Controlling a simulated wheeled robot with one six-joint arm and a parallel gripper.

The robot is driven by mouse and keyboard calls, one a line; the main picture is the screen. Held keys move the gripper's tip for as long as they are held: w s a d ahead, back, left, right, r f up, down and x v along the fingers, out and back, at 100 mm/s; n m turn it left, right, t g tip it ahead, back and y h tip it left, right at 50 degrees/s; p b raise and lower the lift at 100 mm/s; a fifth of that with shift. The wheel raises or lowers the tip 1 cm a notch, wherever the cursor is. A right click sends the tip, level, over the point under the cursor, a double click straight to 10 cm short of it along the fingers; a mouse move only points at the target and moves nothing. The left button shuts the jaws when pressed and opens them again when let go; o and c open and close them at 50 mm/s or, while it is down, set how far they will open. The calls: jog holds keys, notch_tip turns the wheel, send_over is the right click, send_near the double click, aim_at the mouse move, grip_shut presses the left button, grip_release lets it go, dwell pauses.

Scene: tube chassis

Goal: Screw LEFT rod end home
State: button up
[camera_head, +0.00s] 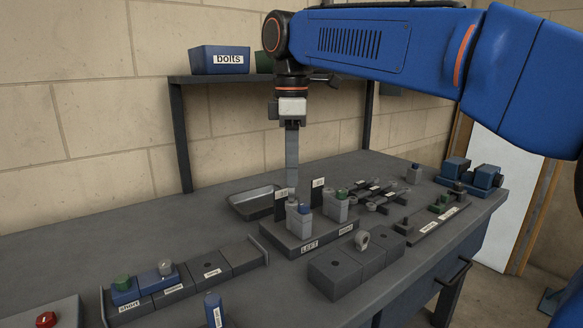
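The dark fixture base (328,243) carries a post marked LEFT (300,219) and another post to its right (335,207). The left post has a blue piece (305,209) and a small grey piece (292,201) on top; I cannot make out a rod end or its thread there. The right post has green on top. A pale ring-shaped piece (362,239), like a rod end, stands on the dark block in front. My gripper (292,190) points straight down over the left post. Its fingers look edge-on, and their tips are close to the post top; contact and anything held are unclear.
Small upright labelled plates (318,191) stand just behind the posts. A metal tray (253,201) lies behind left. A rack with green, blue and grey pieces (182,280) is front left. Blue blocks (470,172) sit right. A shelf holds the bolts bin (219,60).

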jog(key=m, duration=0.4)
jog(key=shift+m, duration=0.4)
jog(key=m, duration=0.4)
jog(key=shift+m, duration=0.3)
jog(key=m, duration=0.4)
jog(key=shift+m, duration=0.3)
jog(key=m, duration=0.4)
jog(key=shift+m, duration=0.4)
jog(key=m, duration=1.3)
jog(key=shift+m, duration=0.4)
jog(key=m, duration=0.4)
jog(key=shift+f, duration=0.1)
